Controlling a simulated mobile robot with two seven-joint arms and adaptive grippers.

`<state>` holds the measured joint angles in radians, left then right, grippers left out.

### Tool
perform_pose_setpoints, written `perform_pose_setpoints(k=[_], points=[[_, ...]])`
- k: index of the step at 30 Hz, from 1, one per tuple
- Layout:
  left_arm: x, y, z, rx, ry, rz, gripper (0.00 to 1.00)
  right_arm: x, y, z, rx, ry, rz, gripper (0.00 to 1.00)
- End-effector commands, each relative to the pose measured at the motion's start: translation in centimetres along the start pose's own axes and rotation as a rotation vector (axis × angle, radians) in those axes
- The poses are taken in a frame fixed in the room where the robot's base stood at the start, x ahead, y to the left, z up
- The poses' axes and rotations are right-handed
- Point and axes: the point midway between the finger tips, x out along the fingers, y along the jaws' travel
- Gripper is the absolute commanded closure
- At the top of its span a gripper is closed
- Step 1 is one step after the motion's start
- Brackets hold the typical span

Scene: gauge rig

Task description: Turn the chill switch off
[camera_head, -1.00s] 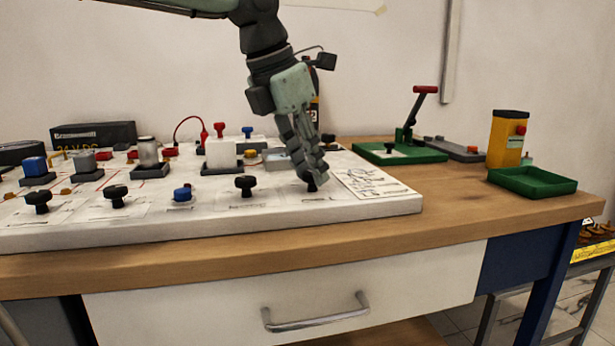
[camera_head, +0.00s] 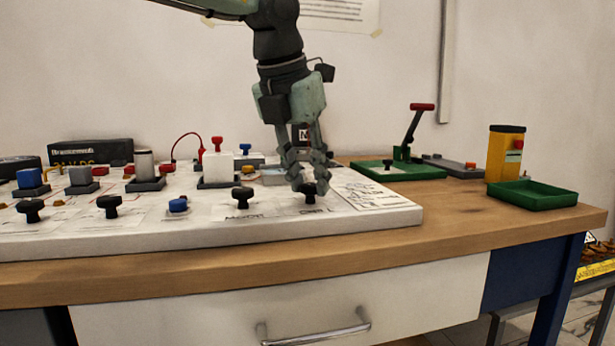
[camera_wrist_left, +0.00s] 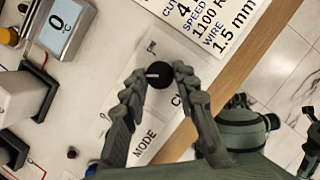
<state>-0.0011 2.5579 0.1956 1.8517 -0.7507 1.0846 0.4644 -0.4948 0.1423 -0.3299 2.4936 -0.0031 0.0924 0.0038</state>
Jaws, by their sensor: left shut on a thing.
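The chill switch is a black rotary knob (camera_head: 309,191) at the right end of the front row on the white panel (camera_head: 395,216). It also shows in the left wrist view (camera_wrist_left: 160,77), with a white pointer line and a partly hidden label starting with "C". My left gripper (camera_head: 306,181) points down over the knob, its fingers on either side, shut on it. In the left wrist view the gripper (camera_wrist_left: 160,71) has one fingertip at each side of the knob.
A similar black knob (camera_head: 242,196) stands to the left, near a blue knob (camera_head: 178,205). A small display (camera_wrist_left: 63,24) reading 0 lies behind. A printed sheet (camera_head: 368,196) is right of the switch. A green tray (camera_head: 533,198) and yellow box (camera_head: 505,155) stand at the right.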

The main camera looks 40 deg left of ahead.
Motion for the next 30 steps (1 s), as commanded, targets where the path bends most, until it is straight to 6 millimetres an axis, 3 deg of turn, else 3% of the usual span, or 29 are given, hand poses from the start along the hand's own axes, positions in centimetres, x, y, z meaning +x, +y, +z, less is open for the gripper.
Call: perform_pose_setpoints(k=[5, 6, 10, 21, 25, 30], points=[[0.0, 0.0, 0.1, -0.001, -0.001, 0.000, 1.00, 0.0, 0.0, 0.0, 0.000, 0.000, 0.000, 0.61], [0.0, 0.0, 0.0, -0.001, -0.001, 0.000, 0.67, 0.0, 0.0, 0.0, 0.000, -0.001, 0.000, 0.61], [0.0, 0.0, 0.0, -0.001, -0.001, 0.000, 0.50, 0.0, 0.0, 0.0, 0.000, -0.001, 0.000, 0.61], [-0.5, 0.0, 0.1, 0.000, -0.003, -0.001, 0.50, 0.0, 0.0, 0.0, -0.001, -0.001, 0.000, 0.61], [-2.4, 0.0, 0.1, -0.002, -0.006, -0.002, 0.50, 0.0, 0.0, 0.0, 0.000, -0.001, 0.000, 0.61], [-6.1, 0.0, 0.1, -0.001, -0.006, -0.002, 0.50, 0.0, 0.0, 0.0, 0.000, -0.001, 0.000, 0.61]])
